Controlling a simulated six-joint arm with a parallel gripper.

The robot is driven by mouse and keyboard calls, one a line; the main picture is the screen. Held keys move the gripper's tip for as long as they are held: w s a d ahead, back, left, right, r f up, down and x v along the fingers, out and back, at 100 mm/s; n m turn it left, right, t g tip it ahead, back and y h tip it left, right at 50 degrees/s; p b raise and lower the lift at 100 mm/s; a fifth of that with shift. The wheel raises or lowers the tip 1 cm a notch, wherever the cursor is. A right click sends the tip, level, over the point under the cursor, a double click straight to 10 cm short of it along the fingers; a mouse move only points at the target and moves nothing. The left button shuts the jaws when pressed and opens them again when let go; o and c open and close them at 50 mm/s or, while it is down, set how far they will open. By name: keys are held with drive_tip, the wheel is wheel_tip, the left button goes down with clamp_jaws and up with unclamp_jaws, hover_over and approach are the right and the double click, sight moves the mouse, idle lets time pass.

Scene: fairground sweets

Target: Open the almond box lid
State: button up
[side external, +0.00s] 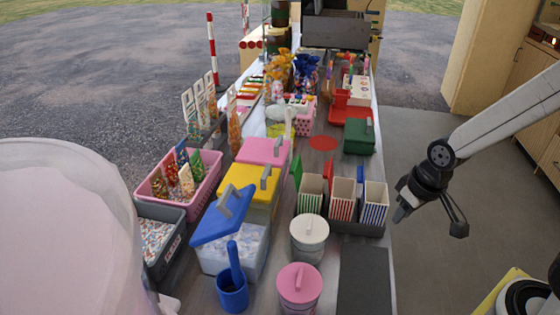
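Three lidded boxes stand in a row on the counter: a blue lid (222,217) in front, a yellow lid (249,184) behind it and a pink lid (263,151) at the back. Each has a grey handle. The blue lid sits tilted on its clear box (232,258), which holds pale contents. The yellow and pink lids look closed. A green lidded box (359,136) stands farther back on the right. I cannot tell which box holds almonds. My gripper (430,218) is open and empty, past the counter's right edge, apart from all boxes.
Striped paper bags (342,198) in a dark holder stand between the boxes and my gripper. White (309,237) and pink (300,288) tubs, a blue scoop cup (232,290) and a dark mat (364,280) are in front. A large pale shape (65,230) blocks the left.

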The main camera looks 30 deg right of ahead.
drive_tip(key=shift+a+f, duration=0.1)
drive_tip(key=shift+a, duration=0.1)
clamp_jaws()
drive_tip(key=s+a+f+m+g+y, duration=0.1)
drive_tip(key=a+f+m+g+y, duration=0.1)
drive_tip(key=a+m+y, duration=0.75)
drive_tip(key=shift+w+a+r+m+t, duration=0.15)
drive_tip(key=shift+w+a+m+t, duration=0.75)
drive_tip(key=shift+w+m+t, duration=1.4)
drive_tip(key=shift+w+a+r+m+t, duration=0.15)
drive_tip(key=shift+w+a+m+t, duration=1)
drive_tip(key=shift+m, duration=2.3)
drive_tip(key=shift+w+a+r+m+t, duration=0.15)
drive_tip(key=shift+w+a+m+t, duration=0.65)
drive_tip(key=shift+w+m, duration=1.8)
